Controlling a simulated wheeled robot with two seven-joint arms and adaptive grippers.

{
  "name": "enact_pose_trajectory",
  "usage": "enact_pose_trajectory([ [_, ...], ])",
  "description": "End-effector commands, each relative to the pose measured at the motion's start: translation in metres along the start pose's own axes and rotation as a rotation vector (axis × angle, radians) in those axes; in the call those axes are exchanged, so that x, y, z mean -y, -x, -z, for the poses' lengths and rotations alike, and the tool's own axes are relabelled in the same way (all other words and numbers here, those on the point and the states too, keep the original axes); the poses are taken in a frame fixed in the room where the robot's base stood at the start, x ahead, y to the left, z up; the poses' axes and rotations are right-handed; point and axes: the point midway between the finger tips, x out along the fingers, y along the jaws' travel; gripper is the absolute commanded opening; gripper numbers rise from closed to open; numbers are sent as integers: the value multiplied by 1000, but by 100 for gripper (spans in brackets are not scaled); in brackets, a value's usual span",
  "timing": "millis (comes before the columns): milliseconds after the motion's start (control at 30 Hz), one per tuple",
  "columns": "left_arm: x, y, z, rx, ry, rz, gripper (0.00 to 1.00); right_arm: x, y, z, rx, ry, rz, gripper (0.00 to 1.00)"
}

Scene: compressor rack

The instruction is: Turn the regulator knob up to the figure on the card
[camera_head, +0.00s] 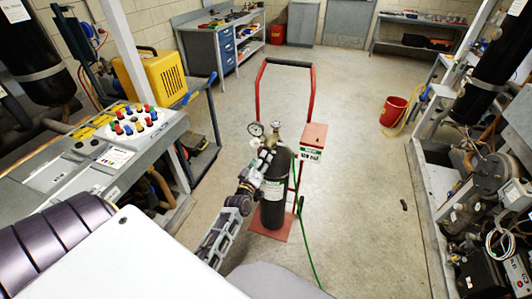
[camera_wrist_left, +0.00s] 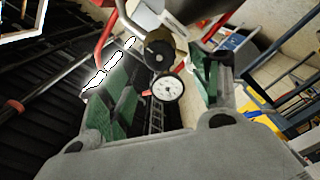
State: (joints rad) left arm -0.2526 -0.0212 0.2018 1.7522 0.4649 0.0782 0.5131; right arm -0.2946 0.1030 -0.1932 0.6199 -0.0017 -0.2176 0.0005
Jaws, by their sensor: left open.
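The regulator with its round white gauge (camera_head: 256,129) sits on top of a dark gas cylinder (camera_head: 272,205), which stands upright on a red trolley (camera_head: 258,95). A card with a green and white label (camera_head: 312,155) is on a red-topped box at the trolley's right; its figure is too small to read. My left gripper (camera_head: 263,160) is at the regulator. In the left wrist view the open fingers of my left gripper (camera_wrist_left: 165,65) have green pads, with the gauge (camera_wrist_left: 168,89) and a dark round regulator part (camera_wrist_left: 158,50) between them. I cannot tell whether they touch the knob. My right gripper is not seen.
A green hose (camera_head: 304,245) runs from the regulator to the floor. A control panel with coloured knobs (camera_head: 135,122) and a yellow unit (camera_head: 152,75) stand left. A red bucket (camera_head: 393,110) and compressor machinery (camera_head: 495,180) are right. The floor around the trolley is mostly clear.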

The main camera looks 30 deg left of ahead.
Motion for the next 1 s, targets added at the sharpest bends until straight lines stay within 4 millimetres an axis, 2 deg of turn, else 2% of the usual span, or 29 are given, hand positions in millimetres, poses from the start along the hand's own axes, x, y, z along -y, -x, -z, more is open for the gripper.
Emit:
enact_pose_trajectory([
  [367,1,-32,-1,-1,0,0,63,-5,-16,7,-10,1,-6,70],
  [600,1,-52,-1,-1,-1,-1,63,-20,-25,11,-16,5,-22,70],
  [800,1,-65,0,-1,-1,0,63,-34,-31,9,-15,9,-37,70],
  [1000,0,-72,0,0,-1,0,63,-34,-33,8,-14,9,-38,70],
])
